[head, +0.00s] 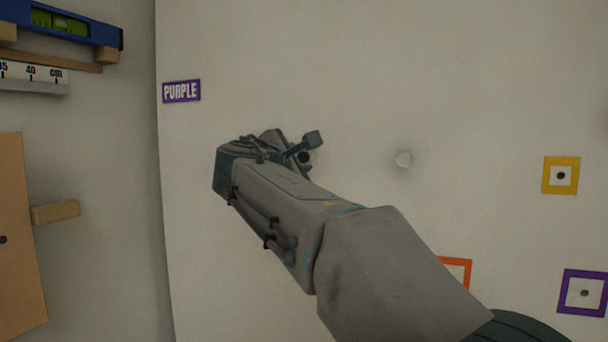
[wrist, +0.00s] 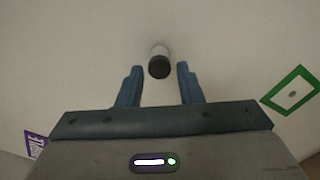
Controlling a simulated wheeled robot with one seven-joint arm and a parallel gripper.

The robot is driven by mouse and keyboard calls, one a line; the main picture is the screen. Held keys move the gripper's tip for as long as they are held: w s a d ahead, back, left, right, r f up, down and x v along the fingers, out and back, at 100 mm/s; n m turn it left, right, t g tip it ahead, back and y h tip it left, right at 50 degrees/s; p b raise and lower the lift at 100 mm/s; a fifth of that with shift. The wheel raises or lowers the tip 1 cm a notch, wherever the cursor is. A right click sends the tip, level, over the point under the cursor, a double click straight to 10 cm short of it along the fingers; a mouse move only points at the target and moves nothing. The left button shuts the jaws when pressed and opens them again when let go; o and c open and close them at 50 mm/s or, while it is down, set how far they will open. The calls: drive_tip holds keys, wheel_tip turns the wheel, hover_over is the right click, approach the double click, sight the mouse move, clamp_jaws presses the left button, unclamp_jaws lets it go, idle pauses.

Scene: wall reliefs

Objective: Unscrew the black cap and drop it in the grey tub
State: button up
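The black cap (wrist: 159,67) sits on the end of a short pale neck (wrist: 158,50) that stands out from the white wall, in the wrist view. In the head view only a small dark piece of the cap (head: 305,157) shows beside my finger. My gripper (wrist: 160,72) is open, with one blue-grey finger to each side of the cap and a visible gap on both sides. In the head view my gripper (head: 295,143) is in front of the wall, and my arm hides part of it. The grey tub is not in view.
A pale round knob (head: 403,160) is on the wall to the right. A purple sign (head: 182,91) is at upper left. Yellow (head: 560,175), orange (head: 458,271) and purple (head: 584,292) square frames are at right. A blue level (head: 70,25) and wooden board (head: 20,230) are at far left.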

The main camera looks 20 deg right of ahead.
drive_tip(key=shift+m, duration=0.6)
drive_tip(key=m+b, duration=0.2)
drive_tip(key=b, duration=0.1)
drive_tip(key=shift+f+m, duration=0.3)
drive_tip(key=shift+m, duration=0.1)
drive_tip(key=shift+m+b, duration=0.7)
drive_tip(key=shift+r+m, duration=0.35)
drive_tip(key=shift+m, duration=0.45)
drive_tip(key=c, duration=0.6)
drive_tip(key=shift+r+n+p, duration=0.35)
drive_tip(key=shift+n+p, duration=0.45)
drive_tip(key=shift+n, duration=0.1)
drive_tip(key=shift+n+p, duration=0.55)
drive_tip(key=shift+n, duration=0.15)
drive_tip(key=shift+f+n+p, duration=0.1)
drive_tip(key=shift+n+p, duration=0.25)
drive_tip(key=shift+n, duration=0.25)
drive_tip(key=shift+f+n, duration=0.25)
drive_tip(key=shift+n, duration=0.15)
